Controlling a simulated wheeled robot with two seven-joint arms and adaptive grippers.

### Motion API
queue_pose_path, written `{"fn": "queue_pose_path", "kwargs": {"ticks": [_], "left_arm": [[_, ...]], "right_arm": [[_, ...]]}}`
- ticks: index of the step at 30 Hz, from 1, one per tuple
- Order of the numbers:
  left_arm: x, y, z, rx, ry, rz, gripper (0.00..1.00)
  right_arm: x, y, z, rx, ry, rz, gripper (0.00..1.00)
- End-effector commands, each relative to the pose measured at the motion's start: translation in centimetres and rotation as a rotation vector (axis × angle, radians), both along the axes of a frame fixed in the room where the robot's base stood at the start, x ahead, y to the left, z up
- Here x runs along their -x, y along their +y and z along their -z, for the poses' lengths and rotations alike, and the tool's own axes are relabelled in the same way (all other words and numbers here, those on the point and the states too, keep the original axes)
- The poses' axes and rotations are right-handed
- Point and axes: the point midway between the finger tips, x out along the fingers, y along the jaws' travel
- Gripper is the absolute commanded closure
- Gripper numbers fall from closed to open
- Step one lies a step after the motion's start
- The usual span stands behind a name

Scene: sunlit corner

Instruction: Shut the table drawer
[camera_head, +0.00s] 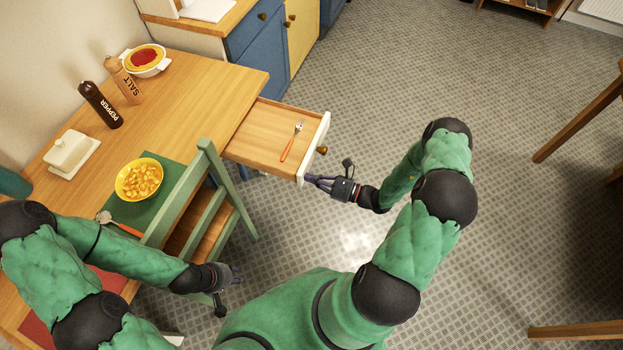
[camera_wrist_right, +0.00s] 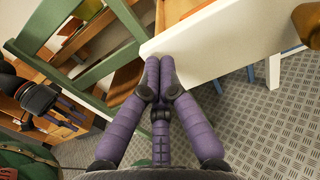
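The table drawer (camera_head: 262,135) is pulled out from the wooden table (camera_head: 200,85), with a fork (camera_head: 292,140) lying in it. Its white front (camera_head: 315,145) has a round brass knob (camera_head: 322,150); the knob also shows at the upper right of the right wrist view (camera_wrist_right: 309,24). My right gripper (camera_head: 312,180) is at the near end of the drawer front. In the right wrist view its purple fingers (camera_wrist_right: 159,72) are together with nothing between them, their tips at the white drawer front (camera_wrist_right: 215,45). My left gripper (camera_head: 234,275) is beside the green chair, low and away from the drawer; its finger opening is unclear.
A green chair (camera_head: 205,190) stands at the table, close to the drawer's near side. A yellow bowl (camera_head: 139,180), butter dish (camera_head: 70,152), pepper mill (camera_head: 100,105) and salt mill (camera_head: 124,80) stand on the table. Floor right of the drawer is clear.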

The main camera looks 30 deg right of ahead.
Motion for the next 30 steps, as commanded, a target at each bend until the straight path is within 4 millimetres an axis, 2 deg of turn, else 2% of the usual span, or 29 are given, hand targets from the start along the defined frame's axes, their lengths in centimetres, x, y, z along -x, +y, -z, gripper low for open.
{"fn": "queue_pose_path", "kwargs": {"ticks": [17,23,30], "left_arm": [[0.0,0.0,0.0,0.000,0.000,0.000,0.68],[0.0,0.0,-0.2,0.000,0.000,0.000,0.68],[0.0,0.0,-0.3,0.000,0.000,0.000,0.68]], "right_arm": [[-0.7,0.6,-0.1,0.001,-0.001,-0.001,1.00],[-2.9,2.7,-0.1,0.000,-0.001,-0.005,1.00],[-7.6,6.8,-0.1,-0.001,-0.002,-0.007,1.00]]}}
